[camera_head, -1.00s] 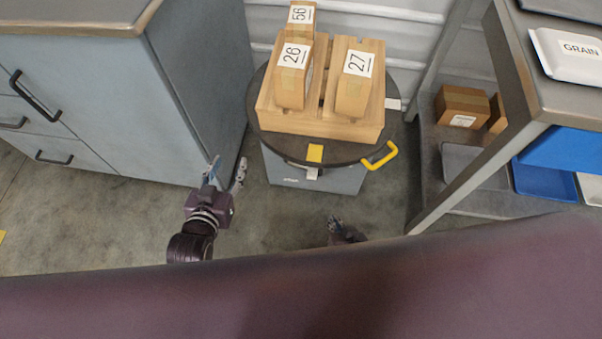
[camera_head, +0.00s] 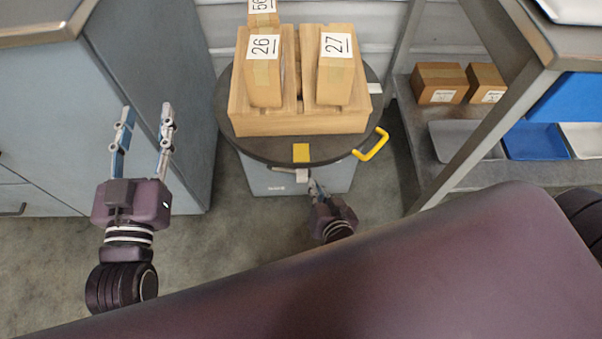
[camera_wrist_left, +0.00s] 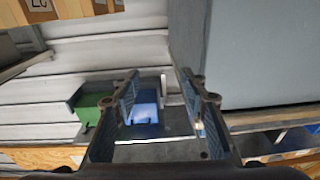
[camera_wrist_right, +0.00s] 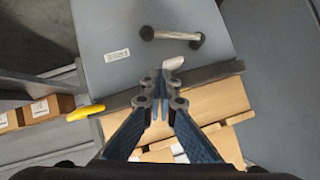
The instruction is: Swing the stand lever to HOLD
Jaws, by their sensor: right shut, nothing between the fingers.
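The stand is a round dark turntable (camera_head: 257,148) on a grey-blue base (camera_head: 262,182). A small pale tab (camera_head: 302,175) hangs under its front rim; it also shows in the right wrist view (camera_wrist_right: 173,64). In that view a short pale bar with dark round ends (camera_wrist_right: 171,35) lies on the base face. I cannot tell which part is the lever, and no HOLD mark is legible. My right gripper (camera_head: 313,185) is shut and empty, its tips close to the tab; contact is unclear. My left gripper (camera_head: 146,112) is open and empty, left of the stand.
A wooden crate (camera_head: 240,122) with boxes marked 26 (camera_head: 262,78) and 27 (camera_head: 335,75) sits on the turntable. A yellow handle (camera_head: 374,146) sticks out at its right rim. A grey cabinet (camera_head: 150,60) stands left, a shelf frame (camera_head: 470,125) right.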

